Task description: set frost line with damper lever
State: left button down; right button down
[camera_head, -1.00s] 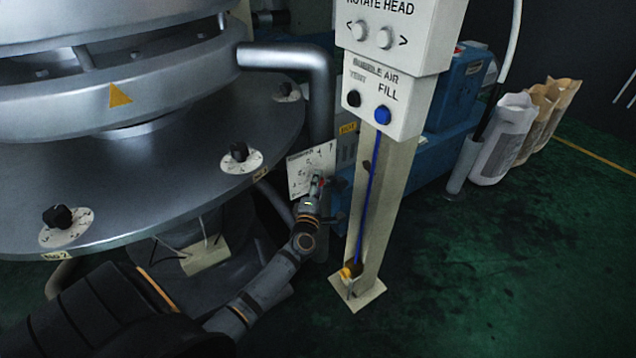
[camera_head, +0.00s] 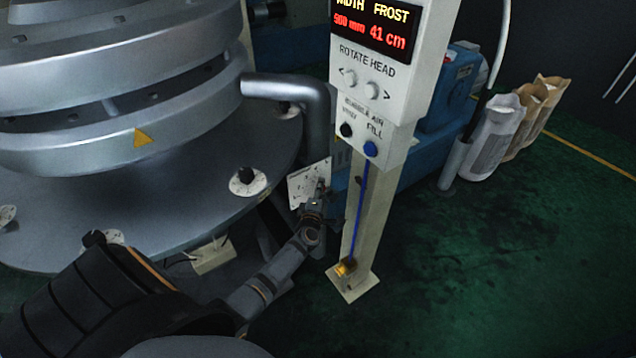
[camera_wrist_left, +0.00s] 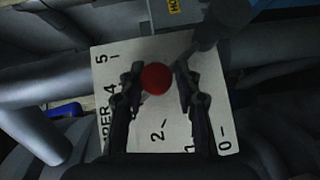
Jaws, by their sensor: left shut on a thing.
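The damper plate (camera_head: 303,184) is a pale panel with a numbered scale, beside the large pipe below the ring. In the left wrist view the plate (camera_wrist_left: 115,62) shows marks including 0, 1, 2, 4 and 5. The damper lever ends in a red knob (camera_wrist_left: 156,79), which sits between the fingers of my left gripper (camera_wrist_left: 158,92). My left gripper (camera_head: 316,200) is shut on the lever at the plate in the head view, where the knob is hard to make out. The frost display (camera_head: 387,33) on the post reads 41 cm. My right gripper is not in view.
The control post (camera_head: 365,225) stands close to the right of my left gripper. The big metal ring and round table (camera_head: 150,190) fill the left. Several sacks (camera_head: 497,137) stand at the back right. The green floor (camera_head: 480,270) at right is clear.

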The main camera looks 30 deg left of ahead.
pick_arm(q)
jog(key=shift+w+r, duration=0.2)
jog(key=shift+r, duration=0.25)
jog(key=c, duration=1.2)
grip_release()
jog(key=shift+o, duration=0.7)
jog(key=shift+f, duration=0.25)
jog(key=shift+s, duration=0.1)
jog(key=shift+s+d+f, duration=0.1)
jog(key=shift+s+d, duration=0.05)
jog(key=shift+s, duration=0.2)
jog(key=v, duration=1.1)
